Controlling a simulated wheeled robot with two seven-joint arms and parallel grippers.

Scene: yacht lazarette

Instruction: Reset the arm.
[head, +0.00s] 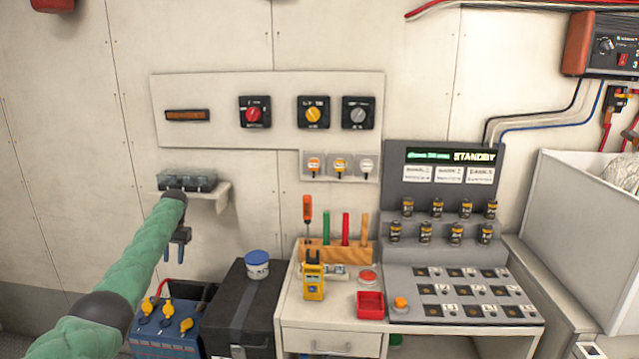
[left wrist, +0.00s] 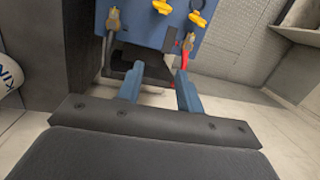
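My left arm (head: 130,265), with a green sleeve, comes in from the left of the head view. My left gripper (head: 180,246) hangs pointing down below a small wall shelf, above the blue battery box. In the left wrist view the left gripper (left wrist: 160,92) shows two blue fingers spread apart with nothing between them. The blue battery box (left wrist: 150,22) with yellow caps and a red lead lies beyond the fingertips. My right gripper is not in view.
The blue battery box (head: 165,330) and a black case (head: 245,305) with a tub (head: 257,264) on it stand below the arm. The small shelf (head: 210,194) is close to the wrist. A workbench (head: 330,325) with tools and a STANDBY console (head: 445,180) is to the right.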

